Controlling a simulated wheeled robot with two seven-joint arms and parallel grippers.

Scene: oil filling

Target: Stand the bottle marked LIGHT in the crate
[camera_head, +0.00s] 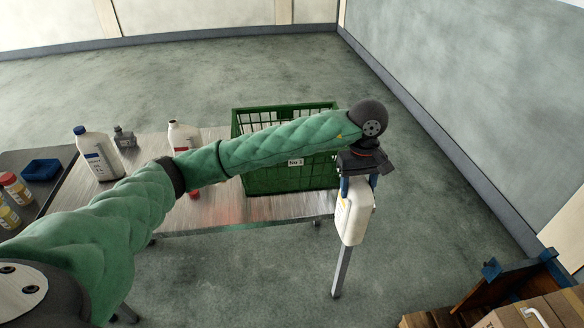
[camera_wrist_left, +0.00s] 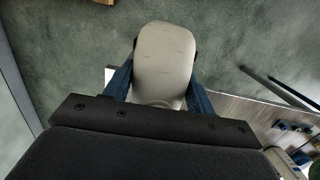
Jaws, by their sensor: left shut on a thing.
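My left gripper (camera_head: 358,182) is shut on a white bottle (camera_head: 354,217). It holds the bottle in the air off the right front corner of the metal table, apart from the crate. The bottle's far end also shows between the fingers in the left wrist view (camera_wrist_left: 165,55). Its marking cannot be read. The green crate (camera_head: 290,180), labelled No 1, stands on the right part of the table; my left arm passes in front of it and hides part of its inside. My right gripper is not in view.
A dark table with a blue tray (camera_head: 41,169) is at left. Cardboard boxes (camera_head: 535,312) are at lower right.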

